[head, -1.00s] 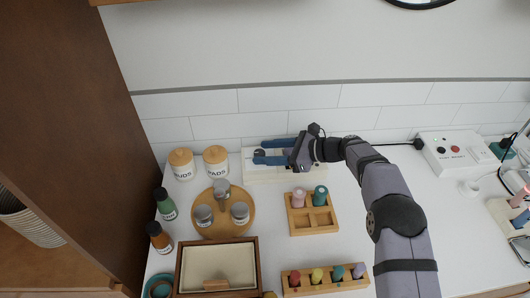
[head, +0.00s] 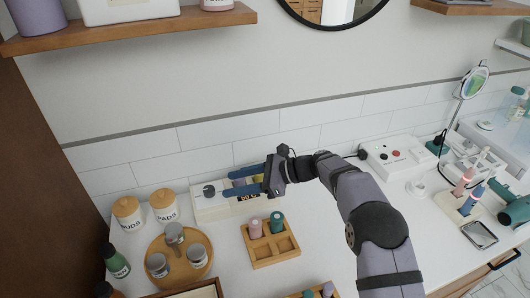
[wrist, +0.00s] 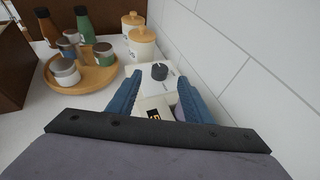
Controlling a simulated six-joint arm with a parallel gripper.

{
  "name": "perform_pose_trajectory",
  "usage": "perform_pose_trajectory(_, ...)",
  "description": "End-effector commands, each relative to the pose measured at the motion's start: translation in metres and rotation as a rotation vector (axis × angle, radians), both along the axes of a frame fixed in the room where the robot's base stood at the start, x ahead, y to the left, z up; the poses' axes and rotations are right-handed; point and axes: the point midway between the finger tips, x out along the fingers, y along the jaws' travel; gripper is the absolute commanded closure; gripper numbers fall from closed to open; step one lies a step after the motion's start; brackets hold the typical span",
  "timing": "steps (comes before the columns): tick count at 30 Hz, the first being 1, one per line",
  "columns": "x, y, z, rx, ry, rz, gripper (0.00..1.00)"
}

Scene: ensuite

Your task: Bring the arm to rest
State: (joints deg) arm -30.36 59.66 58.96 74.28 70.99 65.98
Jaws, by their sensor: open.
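My gripper (head: 244,181) is at the back of the counter near the tiled wall, its blue fingers pointing left. The fingers are apart with a gap between them, and they also show in the wrist view (wrist: 155,92). They are over a long white device (head: 212,208) with a dark knob (head: 209,191) at its left end. A small dark display and a yellowish part of the device show by the fingers. In the wrist view the knob (wrist: 159,71) stands beyond the fingertips. I cannot tell whether the fingers touch the device.
A round wooden tray (head: 154,277) with several small jars and two lidded canisters (head: 164,206) stand left. A wooden holder (head: 263,255) with two bottles is in front. A white box with buttons (head: 397,154) is right. Shelves (head: 130,32) hang above.

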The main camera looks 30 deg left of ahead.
Motion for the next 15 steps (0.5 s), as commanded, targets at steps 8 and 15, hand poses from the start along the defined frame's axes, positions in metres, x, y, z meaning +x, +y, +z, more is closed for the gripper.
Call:
perform_pose_trajectory(8,0.002,-0.009,0.002,-0.016,-0.110,0.028,0.54)
perform_pose_trajectory(15,0.026,-0.065,-0.001,-0.068,-0.449,0.066,0.54)
